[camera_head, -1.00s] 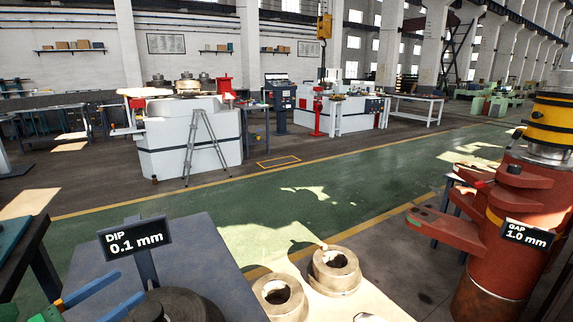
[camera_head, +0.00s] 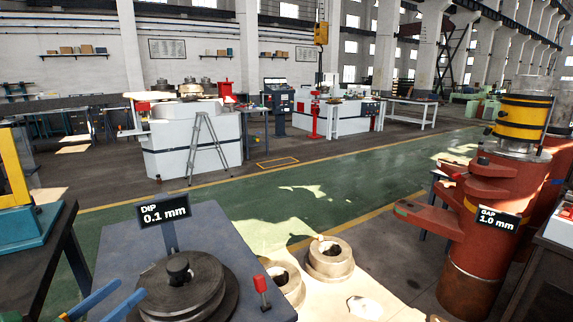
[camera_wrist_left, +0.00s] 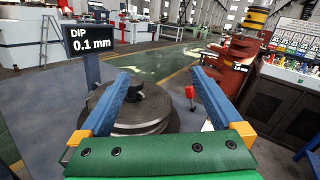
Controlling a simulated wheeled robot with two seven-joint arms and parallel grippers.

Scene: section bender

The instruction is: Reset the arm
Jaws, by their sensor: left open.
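My left gripper (camera_head: 108,304) comes in at the bottom left of the head view, with its two blue fingers apart and only their ends showing. In the left wrist view its fingers (camera_wrist_left: 160,76) are spread wide, with nothing held between them. Beyond them lies a dark round stepped disc (camera_head: 185,284) with a black knob on top, on a blue-grey table (camera_head: 125,240). The disc also shows in the left wrist view (camera_wrist_left: 140,118), partly behind the gripper. A red-handled part (camera_head: 262,286) stands right of the disc. My right gripper is not recognisable in either view.
A DIP 0.1 mm sign (camera_head: 164,213) stands behind the disc. Two metal rings (camera_head: 330,258) lie to the right. A red-orange machine (camera_head: 478,235) with projecting arms carries a GAP 1.0 mm sign (camera_head: 499,219). The green floor (camera_head: 300,195) beyond is open.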

